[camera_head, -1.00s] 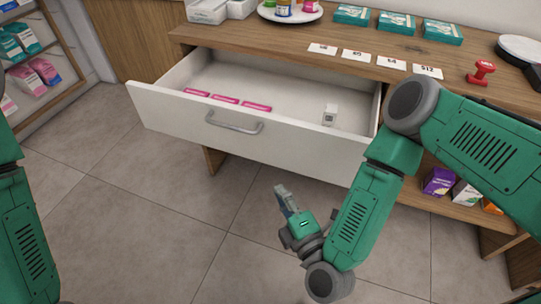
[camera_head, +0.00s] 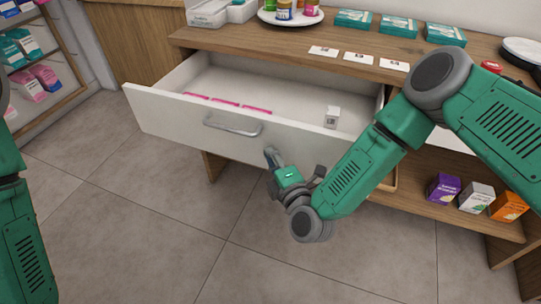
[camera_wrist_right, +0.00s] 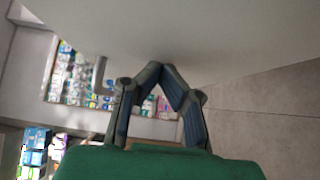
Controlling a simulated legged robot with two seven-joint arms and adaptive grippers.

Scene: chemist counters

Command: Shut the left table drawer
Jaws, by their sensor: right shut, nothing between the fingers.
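The left table drawer (camera_head: 165,115) is open, pulled out from under the wooden counter. It has a white front with a grey bar handle (camera_head: 233,126). My right gripper (camera_head: 270,153) is shut and empty, near the drawer front, below and to the right of the handle. In the right wrist view the closed fingertips (camera_wrist_right: 168,68) are close to the pale drawer front (camera_wrist_right: 200,30); I cannot tell whether they touch it. The handle also shows there (camera_wrist_right: 99,76), left of the fingers. My left gripper is not in view; only part of my left arm shows at the left edge.
Pink packs (camera_head: 225,103) and a small white box (camera_head: 332,117) lie in the drawer. The counter top (camera_head: 290,40) bears cards, teal boxes and a plate. Coloured boxes stand on the lower shelf (camera_head: 410,195) at right. The tiled floor before the drawer is clear.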

